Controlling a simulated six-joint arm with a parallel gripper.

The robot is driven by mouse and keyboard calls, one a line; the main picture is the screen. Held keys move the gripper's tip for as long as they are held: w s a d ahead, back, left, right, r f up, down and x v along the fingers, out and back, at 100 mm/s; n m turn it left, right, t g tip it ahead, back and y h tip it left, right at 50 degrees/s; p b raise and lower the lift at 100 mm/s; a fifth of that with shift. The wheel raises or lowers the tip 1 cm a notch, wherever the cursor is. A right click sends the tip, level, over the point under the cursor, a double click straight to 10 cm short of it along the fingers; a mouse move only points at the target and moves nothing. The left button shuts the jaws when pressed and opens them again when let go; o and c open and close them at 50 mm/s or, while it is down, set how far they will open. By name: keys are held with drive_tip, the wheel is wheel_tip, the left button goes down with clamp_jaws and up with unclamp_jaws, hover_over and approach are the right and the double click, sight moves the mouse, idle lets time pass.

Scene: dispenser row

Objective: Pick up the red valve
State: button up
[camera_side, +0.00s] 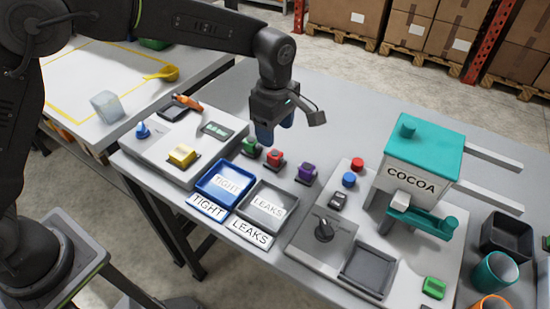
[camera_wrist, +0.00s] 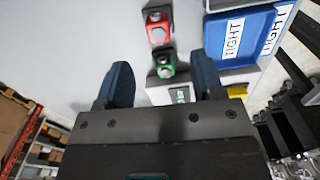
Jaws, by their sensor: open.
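The red valve (camera_side: 274,157) stands on the table between a green valve (camera_side: 250,147) and a purple valve (camera_side: 307,173). In the wrist view the red valve (camera_wrist: 158,26) is near the top, just beyond the green valve (camera_wrist: 166,64). My gripper (camera_side: 276,134) is above the table, over the back of the valve row. The fingers are apart from the red valve.
A blue TIGHT tray (camera_side: 201,190) and a grey LEAKS tray (camera_side: 247,219) lie in front of the valves. A test panel (camera_side: 222,163) with a yellow block is at the left. The teal COCOA dispenser (camera_side: 420,165) stands at the right. Table behind the valves is clear.

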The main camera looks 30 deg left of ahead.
sight(275, 153)
wheel_tip(275, 153, down, 9)
drive_tip(key=shift+w+a+r, duration=0.1)
drive_tip(key=shift+w+r, duration=0.05)
idle(0.4)
drive_tip(key=shift+c, duration=0.2)
drive_tip(key=c, duration=1)
drive_tip(key=shift+r, duration=0.15)
